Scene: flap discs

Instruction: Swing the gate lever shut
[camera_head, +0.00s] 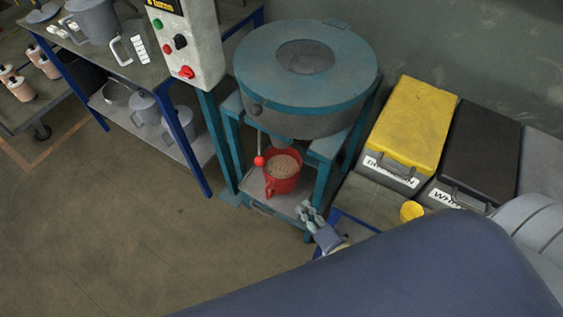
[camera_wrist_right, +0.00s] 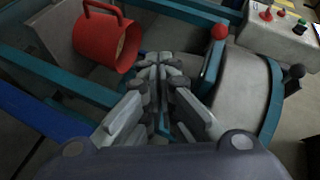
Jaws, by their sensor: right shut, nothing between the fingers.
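The gate lever (camera_head: 259,160) is a thin rod with a red ball end, hanging down at the left front below the round teal drum (camera_head: 305,75). In the wrist view its red ball (camera_wrist_right: 219,31) is to the right of my fingers. A red jug (camera_head: 283,172) with grainy tan contents stands on the shelf under the drum, close behind the ball. My right gripper (camera_head: 306,210) is shut and empty, low at the right front of the stand, apart from the lever and jug. In the wrist view the fingertips (camera_wrist_right: 162,62) meet. My left gripper is out of view.
A control box (camera_head: 190,50) with buttons stands left of the drum. A yellow-lidded bin (camera_head: 408,120) and a black-lidded bin (camera_head: 482,150) are at the right, with a small yellow cup (camera_head: 411,211) in front. Teal stand legs flank the jug. Floor at front left is clear.

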